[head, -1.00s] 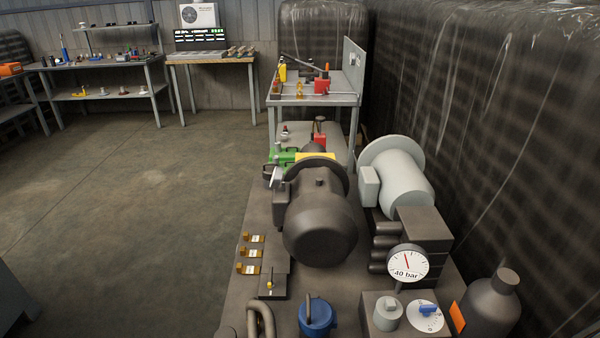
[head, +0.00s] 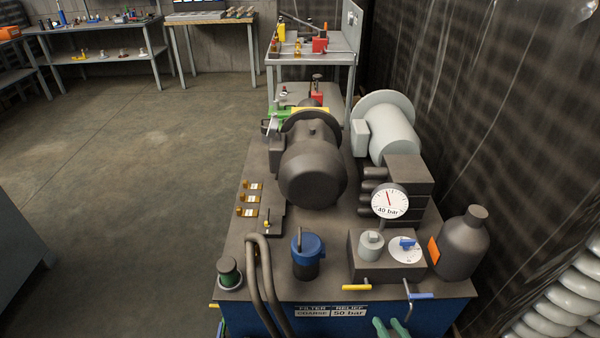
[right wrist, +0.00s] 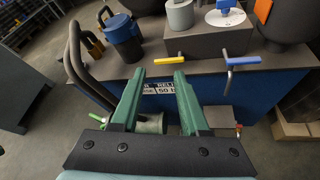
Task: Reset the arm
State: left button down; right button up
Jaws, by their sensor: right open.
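My right gripper (right wrist: 155,85) shows in the right wrist view as two green fingers held apart with nothing between them. Its fingertips also show at the bottom of the head view (head: 391,326). It is in front of the blue front face (head: 270,320) of a hydraulic unit, below its top edge. Whether the fingers touch that face I cannot tell. My left gripper is not in view.
The unit's top bears a dark motor (head: 312,175), a gauge reading 40 bar (head: 390,201), a blue-capped filter (head: 307,254) and a dark bottle (head: 462,245). A yellow handle (head: 357,287) and a blue handle (head: 421,296) stick out at the front edge. Open floor (head: 130,180) lies left.

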jog(key=s+d+f+m+g+h, duration=0.1)
jog(key=s+d+f+m+g, duration=0.4)
jog(key=m, duration=0.8)
jog(key=s+d+m, duration=0.3)
jog(key=s+m, duration=0.4)
jog(key=m, duration=0.6)
jog(key=a+m, duration=0.6)
jog(key=a, duration=0.6)
jog(key=shift+t+y, duration=0.3)
jog(key=shift+t, duration=0.2)
jog(key=r+p, duration=0.4)
jog(key=d+r+p, duration=0.1)
jog(key=p, duration=0.1)
jog(key=shift+s+r, duration=0.1)
jog(key=shift+r, duration=0.3)
